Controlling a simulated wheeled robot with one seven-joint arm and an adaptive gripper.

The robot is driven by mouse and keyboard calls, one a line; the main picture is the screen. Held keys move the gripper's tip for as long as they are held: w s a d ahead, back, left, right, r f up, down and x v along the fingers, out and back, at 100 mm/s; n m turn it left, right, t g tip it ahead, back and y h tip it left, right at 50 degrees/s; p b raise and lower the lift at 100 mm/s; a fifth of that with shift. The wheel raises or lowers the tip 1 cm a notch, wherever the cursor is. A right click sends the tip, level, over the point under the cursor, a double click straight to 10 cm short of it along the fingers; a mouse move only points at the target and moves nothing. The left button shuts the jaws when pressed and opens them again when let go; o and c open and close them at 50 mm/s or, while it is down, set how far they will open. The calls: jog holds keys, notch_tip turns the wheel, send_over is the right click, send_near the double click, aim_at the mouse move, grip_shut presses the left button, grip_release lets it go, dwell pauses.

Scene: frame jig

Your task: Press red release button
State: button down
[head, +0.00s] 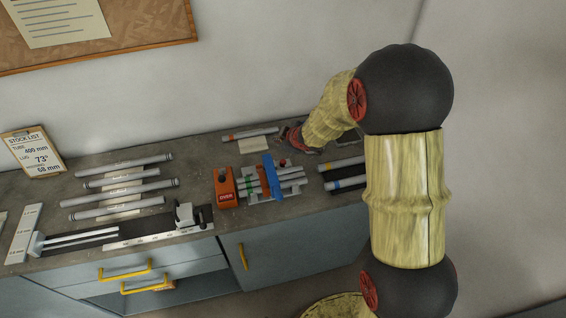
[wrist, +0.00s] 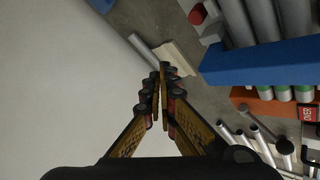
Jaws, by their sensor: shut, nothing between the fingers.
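The red release button (head: 283,162) is a small red cap at the back of the jig, beside the blue bar (head: 273,178). In the wrist view the red button (wrist: 197,14) shows at the top, up and to the right of my fingertips, with the blue bar (wrist: 262,62) to its lower right. My gripper (wrist: 163,72) is shut and empty. In the head view my gripper (head: 297,139) is partly hidden by my wrist and lies just behind and right of the button. It appears apart from the button.
An orange box (head: 225,187) labelled OVER stands left of the jig. Several grey tubes (head: 122,184) lie further left on the bench. A loose tube (head: 250,134) and a cream pad (head: 254,146) lie behind the jig. More tubes (head: 345,183) lie on the right.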

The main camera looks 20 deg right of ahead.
aim_at(281, 163)
jog(key=shift+f+b, duration=3.7)
jog(key=shift+f, duration=0.35)
jog(key=shift+f, duration=0.15)
jog(key=shift+f+b, duration=0.3)
jog(key=shift+f+b, duration=0.4)
jog(key=shift+f, duration=0.1)
jog(key=shift+r, duration=0.1)
jog(key=shift+r+p, duration=0.85)
jog(key=shift+p, duration=0.15)
notch_tip(281, 163, up, 5)
jog(key=p, duration=0.5)
